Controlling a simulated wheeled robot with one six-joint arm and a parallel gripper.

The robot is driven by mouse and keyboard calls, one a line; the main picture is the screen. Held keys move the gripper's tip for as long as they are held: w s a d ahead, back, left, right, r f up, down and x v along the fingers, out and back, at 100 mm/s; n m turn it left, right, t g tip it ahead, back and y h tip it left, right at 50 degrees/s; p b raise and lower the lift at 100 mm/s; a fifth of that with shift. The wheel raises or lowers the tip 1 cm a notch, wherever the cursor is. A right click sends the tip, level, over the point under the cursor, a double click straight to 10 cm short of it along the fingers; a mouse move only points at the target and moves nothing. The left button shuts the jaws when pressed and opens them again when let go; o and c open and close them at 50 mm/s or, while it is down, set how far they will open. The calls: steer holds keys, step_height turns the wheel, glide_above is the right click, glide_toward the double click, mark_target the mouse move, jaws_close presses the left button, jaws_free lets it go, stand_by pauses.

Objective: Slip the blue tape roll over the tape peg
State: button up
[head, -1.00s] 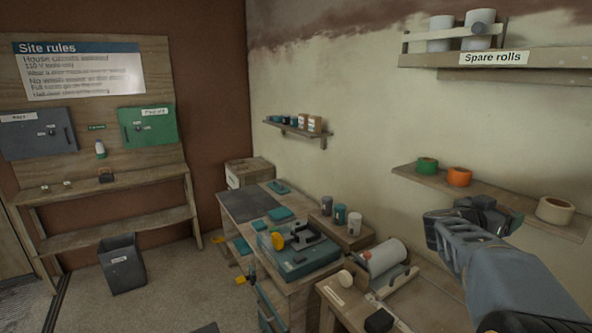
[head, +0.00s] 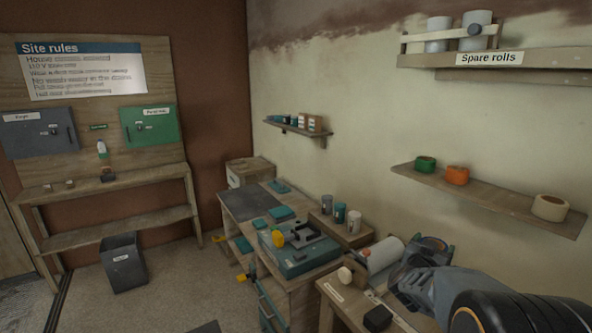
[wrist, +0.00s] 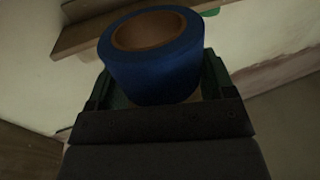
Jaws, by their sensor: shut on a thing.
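The blue tape roll (wrist: 152,68) sits between the two fingers of my gripper (wrist: 155,85) in the wrist view, with its brown inner ring facing up. My gripper is shut on it. In the head view my gripper (head: 436,248) is above the right-hand bench, just right of the white roll, and the blue tape roll is not clearly seen there, hidden by the gripper. I cannot make out the tape peg for certain in either view.
A wall shelf (head: 490,198) holds green (head: 425,164), orange (head: 456,175) and cream (head: 549,207) tape rolls. A white roll (head: 384,254) lies on the right bench, near a black object (head: 378,318). A teal case (head: 300,258) sits on the left bench.

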steer(key=s+a+f+n+t+y, duration=0.1)
steer(key=a+f+y, duration=0.3)
steer(key=f, duration=0.5)
steer(key=s+a+f+n+t+y, duration=0.2)
steer(key=a+f+n+y, duration=0.2)
steer(key=a+f, duration=0.4)
steer(key=s+a+f+n+t+y, duration=0.1)
steer(key=a+f+n+y, duration=0.2)
steer(key=a+f, duration=0.4)
step_height(320, 180, down, 4)
steer(key=shift+s+r+t+y, duration=0.1)
steer(key=shift+s+t+y, duration=0.2)
steer(key=shift+s+y, duration=0.15)
steer(key=shift+a, duration=0.1)
